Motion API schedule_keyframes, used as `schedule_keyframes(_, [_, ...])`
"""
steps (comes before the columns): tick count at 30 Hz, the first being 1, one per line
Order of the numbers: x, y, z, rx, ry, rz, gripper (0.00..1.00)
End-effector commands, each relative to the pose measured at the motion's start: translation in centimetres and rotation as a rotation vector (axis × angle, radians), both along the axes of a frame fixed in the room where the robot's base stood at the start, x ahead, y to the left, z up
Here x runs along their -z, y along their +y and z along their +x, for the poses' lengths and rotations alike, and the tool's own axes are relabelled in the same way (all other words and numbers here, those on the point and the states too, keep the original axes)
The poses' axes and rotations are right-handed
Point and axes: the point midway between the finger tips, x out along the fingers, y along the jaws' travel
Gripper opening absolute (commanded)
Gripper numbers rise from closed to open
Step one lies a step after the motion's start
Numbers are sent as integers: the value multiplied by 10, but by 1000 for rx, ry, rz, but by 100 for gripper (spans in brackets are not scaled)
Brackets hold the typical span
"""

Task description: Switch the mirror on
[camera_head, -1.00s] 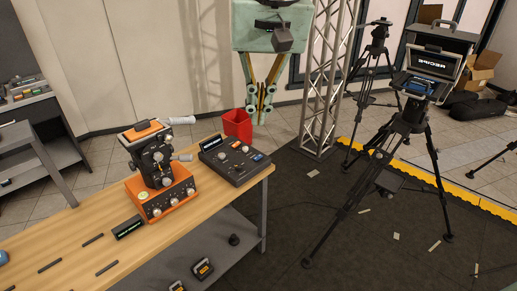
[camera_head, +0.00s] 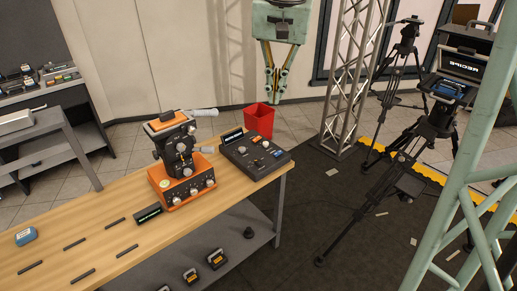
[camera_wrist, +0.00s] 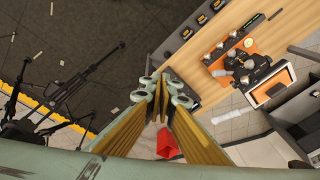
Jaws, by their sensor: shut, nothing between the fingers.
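The control box (camera_head: 256,152) sits on the far right end of the wooden table, with a small lit display, several knobs and coloured keys. Its labels are too small to read. The prompter screen (camera_head: 463,67) on a tripod at the right shows the white word RECIPE; whether its letters are mirrored is hard to tell. My gripper (camera_head: 271,94) hangs pointing down beyond the table's far end, above the red bin and apart from the box. Its fingertips are together in the wrist view (camera_wrist: 164,88) and hold nothing.
An orange device (camera_head: 181,178) with levers stands left of the box on the table (camera_head: 110,232). A red bin (camera_head: 259,121) stands on the floor behind. A lattice truss (camera_head: 347,85) and tripods (camera_head: 388,95) stand to the right. The air above the box is clear.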

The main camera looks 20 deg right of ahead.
Motion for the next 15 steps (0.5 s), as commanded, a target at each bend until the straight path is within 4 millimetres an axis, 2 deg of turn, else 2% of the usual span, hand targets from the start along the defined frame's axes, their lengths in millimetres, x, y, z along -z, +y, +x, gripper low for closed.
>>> schedule_keyframes(15, [29,-28,65,116,29,19,0])
